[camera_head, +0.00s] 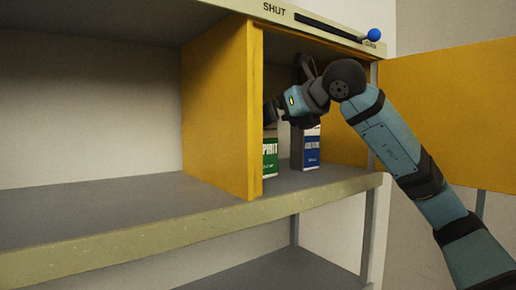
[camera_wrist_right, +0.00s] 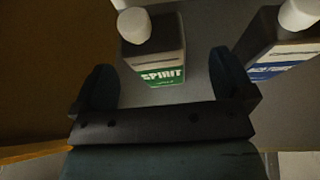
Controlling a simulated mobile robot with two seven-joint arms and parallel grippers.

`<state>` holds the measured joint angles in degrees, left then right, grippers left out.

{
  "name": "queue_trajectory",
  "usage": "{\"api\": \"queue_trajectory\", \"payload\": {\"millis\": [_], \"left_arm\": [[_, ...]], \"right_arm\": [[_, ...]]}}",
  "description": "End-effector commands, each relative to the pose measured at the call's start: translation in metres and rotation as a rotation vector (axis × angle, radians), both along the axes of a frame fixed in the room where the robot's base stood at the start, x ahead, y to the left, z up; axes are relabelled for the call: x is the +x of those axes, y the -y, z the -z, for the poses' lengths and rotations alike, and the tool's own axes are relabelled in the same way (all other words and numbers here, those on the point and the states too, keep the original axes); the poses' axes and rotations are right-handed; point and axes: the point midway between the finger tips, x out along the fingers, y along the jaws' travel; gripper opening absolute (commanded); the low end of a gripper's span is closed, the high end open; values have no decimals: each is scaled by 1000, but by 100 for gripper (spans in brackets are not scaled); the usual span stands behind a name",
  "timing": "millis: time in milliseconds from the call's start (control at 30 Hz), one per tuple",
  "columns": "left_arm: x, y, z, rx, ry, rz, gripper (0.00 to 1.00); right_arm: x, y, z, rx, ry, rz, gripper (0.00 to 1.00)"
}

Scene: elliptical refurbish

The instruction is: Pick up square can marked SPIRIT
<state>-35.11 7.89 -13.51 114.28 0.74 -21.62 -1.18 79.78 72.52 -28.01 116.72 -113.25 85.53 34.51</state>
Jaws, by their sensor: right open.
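The square can marked SPIRIT (camera_head: 270,158) has a green and white label and stands on the shelf inside the yellow cabinet, partly hidden by its side panel. In the right wrist view the SPIRIT can (camera_wrist_right: 162,66) shows its white cap and green label. My right gripper (camera_wrist_right: 162,62) is open, with one finger on each side of the view and the can ahead, roughly between them. I cannot tell whether the fingers touch it. In the head view the gripper's fingers are hidden behind the cabinet panel. My left gripper is not in view.
A blue-labelled can (camera_head: 311,150) stands right of the SPIRIT can, close to my right finger in the wrist view. The yellow side panel (camera_head: 225,110) bounds the cabinet's left, and an open yellow door (camera_head: 450,110) its right. A blue-knobbed slider (camera_head: 374,34) is above.

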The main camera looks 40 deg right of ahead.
Motion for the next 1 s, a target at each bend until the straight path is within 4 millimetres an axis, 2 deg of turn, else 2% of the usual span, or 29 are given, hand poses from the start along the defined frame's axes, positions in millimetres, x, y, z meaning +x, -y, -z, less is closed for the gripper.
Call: {"api": "queue_trajectory", "payload": {"millis": [500,767,867,1000], "left_arm": [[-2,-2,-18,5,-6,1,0],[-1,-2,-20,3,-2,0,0],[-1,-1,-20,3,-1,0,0],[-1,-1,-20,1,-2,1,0]], "right_arm": [[60,-4,24,1,-3,-1,100],[63,-4,26,1,-1,-1,100],[62,-3,26,1,-1,-1,82],[62,-3,26,1,-1,-1,49]]}}
